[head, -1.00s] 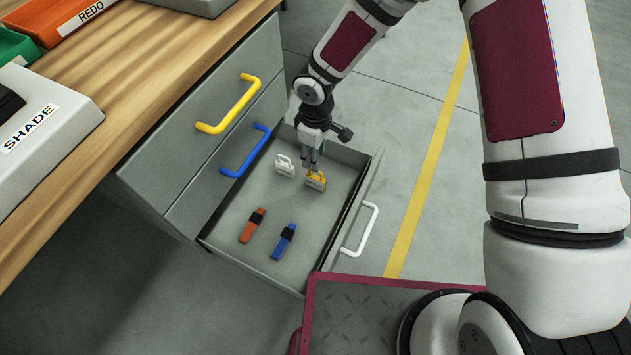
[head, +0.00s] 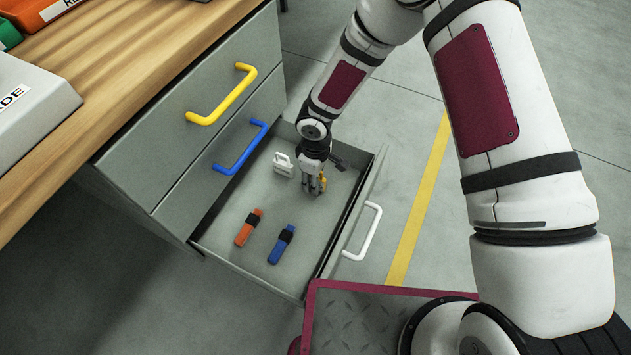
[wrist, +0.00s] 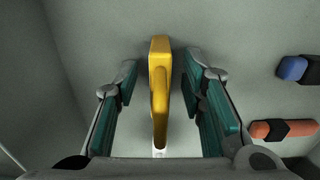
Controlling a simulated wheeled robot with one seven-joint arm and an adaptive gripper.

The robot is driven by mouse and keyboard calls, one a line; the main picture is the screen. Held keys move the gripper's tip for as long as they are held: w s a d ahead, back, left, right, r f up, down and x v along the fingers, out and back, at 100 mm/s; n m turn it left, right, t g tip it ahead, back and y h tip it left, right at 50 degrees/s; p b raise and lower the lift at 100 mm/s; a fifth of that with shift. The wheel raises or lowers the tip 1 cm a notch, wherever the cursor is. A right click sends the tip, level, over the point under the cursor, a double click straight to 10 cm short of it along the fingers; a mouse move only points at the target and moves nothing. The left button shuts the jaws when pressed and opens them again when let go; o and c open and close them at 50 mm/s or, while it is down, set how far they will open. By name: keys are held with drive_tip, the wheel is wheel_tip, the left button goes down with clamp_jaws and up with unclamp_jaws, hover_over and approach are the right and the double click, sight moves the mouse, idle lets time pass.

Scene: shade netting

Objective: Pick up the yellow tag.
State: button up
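The yellow tag (head: 323,183) stands in the open bottom drawer, partly hidden by my gripper (head: 315,187). In the wrist view the yellow tag (wrist: 160,92) is seen from above, upright between the two teal finger pads of my gripper (wrist: 162,98). A gap shows on each side of it, so my gripper is open around the tag and not pressed on it. Whether the tag touches anything besides the drawer floor is hidden.
A white tag (head: 283,164) stands left of my gripper in the drawer (head: 270,258). An orange-and-black item (head: 246,231) and a blue-and-black item (head: 280,248) lie nearer the front. The drawer walls and white handle (head: 366,233) are close on the right.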

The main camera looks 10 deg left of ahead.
clamp_jaws()
